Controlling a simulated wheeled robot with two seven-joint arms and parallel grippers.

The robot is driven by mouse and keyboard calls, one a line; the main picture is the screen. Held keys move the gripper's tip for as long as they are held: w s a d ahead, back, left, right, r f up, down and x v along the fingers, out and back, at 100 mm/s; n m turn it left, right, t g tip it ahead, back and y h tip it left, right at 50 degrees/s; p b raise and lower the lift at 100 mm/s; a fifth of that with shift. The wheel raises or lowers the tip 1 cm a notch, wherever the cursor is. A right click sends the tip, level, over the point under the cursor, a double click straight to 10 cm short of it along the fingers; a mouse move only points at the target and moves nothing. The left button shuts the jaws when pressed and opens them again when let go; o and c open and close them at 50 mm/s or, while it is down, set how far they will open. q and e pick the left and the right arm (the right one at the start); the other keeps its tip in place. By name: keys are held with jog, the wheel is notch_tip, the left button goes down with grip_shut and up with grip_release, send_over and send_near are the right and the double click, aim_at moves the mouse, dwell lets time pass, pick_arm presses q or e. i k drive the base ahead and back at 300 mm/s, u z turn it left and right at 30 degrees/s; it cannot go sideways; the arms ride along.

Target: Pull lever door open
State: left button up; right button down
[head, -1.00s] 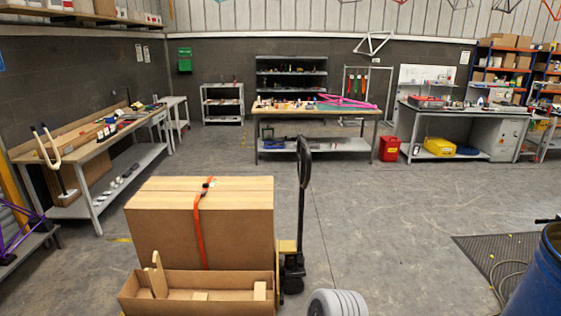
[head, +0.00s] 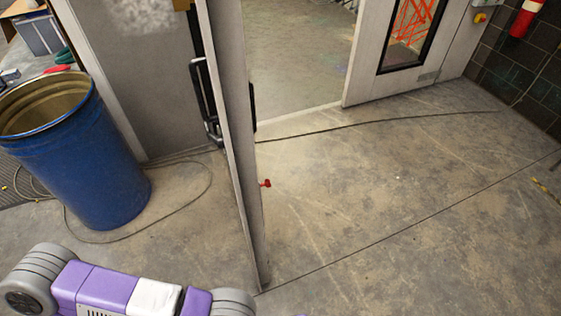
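A grey door leaf (head: 236,140) stands nearly edge-on to me in the middle of the head view, swung away from its opening. A black handle (head: 203,95) shows on its left side, and another dark handle part shows on its right side. A small red piece (head: 265,184) sticks out low on the right side. The doorway (head: 285,60) behind it is open onto a concrete floor. A purple and grey part of my arm shows at the bottom left, but neither gripper is in view.
A blue drum (head: 75,150) stands left of the door. A cable (head: 370,122) runs over the floor past the doorway. Another door panel (head: 395,55) with a window is at the upper right, near a red extinguisher (head: 524,18).

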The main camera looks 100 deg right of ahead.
aim_at(220, 25)
jog(key=z, duration=1.65)
jog(key=i, duration=2.15)
jog(key=z, duration=1.1)
jog(key=i, duration=1.25)
jog(key=z, duration=2.1)
